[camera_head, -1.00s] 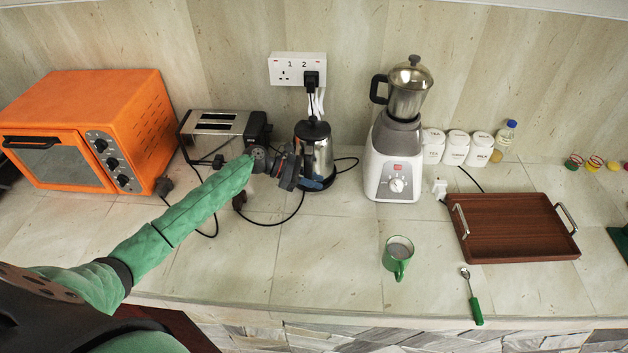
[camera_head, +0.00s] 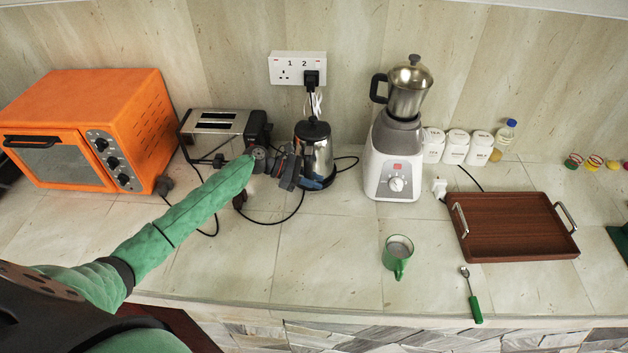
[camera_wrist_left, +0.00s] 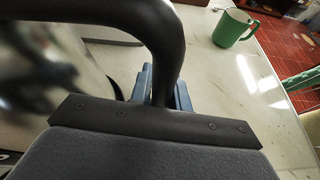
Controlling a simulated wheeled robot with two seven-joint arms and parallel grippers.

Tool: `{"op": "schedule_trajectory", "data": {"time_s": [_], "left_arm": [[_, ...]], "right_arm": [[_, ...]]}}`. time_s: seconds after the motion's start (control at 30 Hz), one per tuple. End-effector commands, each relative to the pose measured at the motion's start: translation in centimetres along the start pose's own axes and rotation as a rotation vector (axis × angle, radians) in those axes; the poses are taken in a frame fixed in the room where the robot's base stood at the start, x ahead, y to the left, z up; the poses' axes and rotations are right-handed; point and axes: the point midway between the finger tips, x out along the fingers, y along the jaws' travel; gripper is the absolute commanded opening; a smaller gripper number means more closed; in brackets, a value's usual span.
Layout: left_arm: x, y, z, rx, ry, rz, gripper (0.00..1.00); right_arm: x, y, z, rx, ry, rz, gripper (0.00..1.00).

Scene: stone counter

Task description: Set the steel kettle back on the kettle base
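The steel kettle (camera_head: 318,155), with a black lid and black handle, stands upright below the wall socket. A dark rim, the kettle base (camera_head: 325,187), shows low under it; most of the base is hidden. I cannot tell whether the kettle is fully seated on it. My left gripper (camera_head: 306,182) is at the kettle's left side, on the handle. In the left wrist view the black handle (camera_wrist_left: 165,45) passes down between the blue fingers, which are closed around it. My right gripper is not in view.
A toaster (camera_head: 216,124) stands close to the left of the kettle, beside an orange oven (camera_head: 90,130). A blender (camera_head: 396,150) stands to the right. Black cords lie around the kettle. A green mug (camera_head: 397,259), a spoon (camera_head: 474,300) and a brown tray (camera_head: 510,228) are nearer the front right.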

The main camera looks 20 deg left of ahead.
Motion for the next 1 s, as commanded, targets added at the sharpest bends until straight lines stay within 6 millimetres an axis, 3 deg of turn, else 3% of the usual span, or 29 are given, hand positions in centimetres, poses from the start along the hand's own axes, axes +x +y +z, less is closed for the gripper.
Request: {"op": "schedule_trajectory", "data": {"time_s": [0.03, 0.13, 0.47, 0.87, 0.93, 1.0], "left_arm": [[-0.1, 0.2, 0.3, 0.005, -0.002, 0.002, 0.26], [-0.1, 0.1, 0.3, 0.004, -0.002, 0.002, 0.43], [-0.1, -0.1, -0.3, -0.002, 0.001, -0.001, 0.43], [-5.6, 0.0, -0.3, 0.003, 0.001, 0.002, 0.43], [-6.3, 0.0, -0.2, 0.003, 0.000, 0.001, 0.43], [-6.9, 0.0, -0.1, 0.003, 0.000, 0.001, 0.43]], "right_arm": [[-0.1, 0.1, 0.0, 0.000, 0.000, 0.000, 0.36], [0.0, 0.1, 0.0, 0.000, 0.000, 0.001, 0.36], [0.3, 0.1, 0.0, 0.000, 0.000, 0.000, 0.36], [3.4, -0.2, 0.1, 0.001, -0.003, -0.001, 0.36], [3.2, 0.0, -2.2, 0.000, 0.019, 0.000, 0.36], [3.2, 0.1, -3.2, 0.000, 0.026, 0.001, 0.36]]}}
